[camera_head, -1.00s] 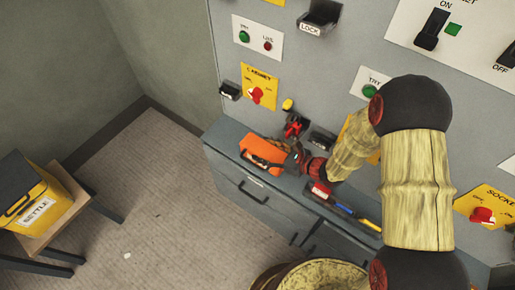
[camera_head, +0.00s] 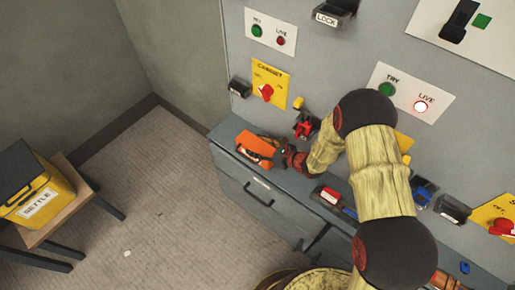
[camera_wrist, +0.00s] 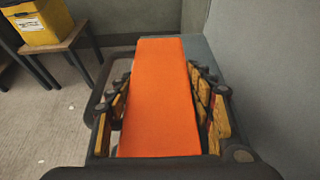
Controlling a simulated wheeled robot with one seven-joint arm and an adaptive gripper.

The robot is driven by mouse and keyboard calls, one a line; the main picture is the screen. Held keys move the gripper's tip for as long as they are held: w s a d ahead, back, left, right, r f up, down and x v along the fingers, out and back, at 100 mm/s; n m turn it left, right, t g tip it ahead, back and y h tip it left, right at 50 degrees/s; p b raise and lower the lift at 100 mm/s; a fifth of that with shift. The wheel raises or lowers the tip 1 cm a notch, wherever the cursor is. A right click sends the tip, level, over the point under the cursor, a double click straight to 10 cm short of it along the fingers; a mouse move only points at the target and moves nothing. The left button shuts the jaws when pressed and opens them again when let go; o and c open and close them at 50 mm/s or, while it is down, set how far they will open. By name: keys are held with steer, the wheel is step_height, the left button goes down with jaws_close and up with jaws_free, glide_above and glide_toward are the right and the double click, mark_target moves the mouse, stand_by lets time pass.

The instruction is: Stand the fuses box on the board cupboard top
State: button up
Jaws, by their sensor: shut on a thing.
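The orange box (camera_head: 256,145), which I take for the fuses box, is at the left end of the grey board cupboard top (camera_head: 226,130). My gripper (camera_head: 270,150) is shut on it from the right. In the wrist view the orange box (camera_wrist: 158,95) lies between both jointed fingers, its long orange face filling the middle. Its label is not readable. I cannot tell whether the box rests on the top or hangs just above it. The cupboard top also shows beside the box in the wrist view (camera_wrist: 200,52).
The switch panel (camera_head: 345,50) rises behind the cupboard top, with a red padlock-like item (camera_head: 305,124) close to my gripper. A red-and-white item (camera_head: 328,195) lies on the top to the right. A yellow SETTLE box (camera_head: 40,195) stands on a wooden stool (camera_head: 75,195) at left.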

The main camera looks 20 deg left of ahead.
steer(key=shift+w+f, duration=0.1)
steer(key=shift+f, duration=0.2)
steer(key=shift+r, duration=0.1)
steer(key=o, duration=1.7)
steer(key=shift+c, duration=0.2)
steer(key=shift+o, duration=0.4)
steer(key=p+v, duration=0.2)
steer(key=v, duration=1)
